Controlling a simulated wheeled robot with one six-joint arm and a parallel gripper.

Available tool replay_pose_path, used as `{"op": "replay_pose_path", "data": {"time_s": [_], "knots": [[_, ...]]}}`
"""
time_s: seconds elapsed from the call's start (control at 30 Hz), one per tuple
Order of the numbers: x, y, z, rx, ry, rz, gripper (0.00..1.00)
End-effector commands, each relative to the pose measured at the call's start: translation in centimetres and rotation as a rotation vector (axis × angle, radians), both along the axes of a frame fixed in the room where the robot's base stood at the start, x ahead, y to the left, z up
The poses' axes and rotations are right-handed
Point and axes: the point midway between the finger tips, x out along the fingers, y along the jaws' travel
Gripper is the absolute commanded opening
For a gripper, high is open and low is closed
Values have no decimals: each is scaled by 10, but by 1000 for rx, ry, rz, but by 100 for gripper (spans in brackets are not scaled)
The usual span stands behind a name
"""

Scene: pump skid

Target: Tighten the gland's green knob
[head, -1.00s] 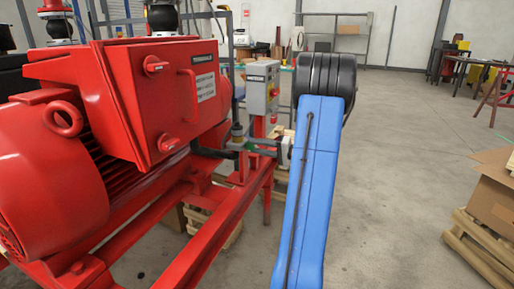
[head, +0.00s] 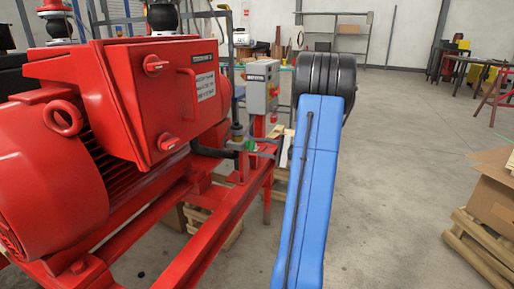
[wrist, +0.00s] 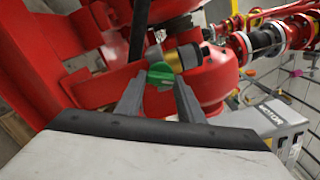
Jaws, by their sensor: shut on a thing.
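The green knob (wrist: 160,74) sits on the gland, beside a brass-coloured collar (wrist: 184,58) in the wrist view. My gripper (wrist: 158,86) has one finger on either side of the knob and is shut on it. In the head view the green knob (head: 250,145) shows small, at the end of the red skid frame. My gripper (head: 264,148) reaches it from the right, partly hidden behind my blue arm. The knob's far side is hidden.
A large red motor with a terminal box (head: 150,90) fills the left. A grey switch box (head: 262,86) stands just above the gland. Red frame rails (head: 215,222) run below. Open floor (head: 400,150) lies to the right, with a cardboard box (head: 493,195) on a pallet.

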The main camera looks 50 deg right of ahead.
Motion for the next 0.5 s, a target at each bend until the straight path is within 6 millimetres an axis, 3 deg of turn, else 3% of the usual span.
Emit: {"op": "replay_pose_path", "data": {"time_s": [0.5], "knots": [[0,-1,-1,56,25,-4,12]]}}
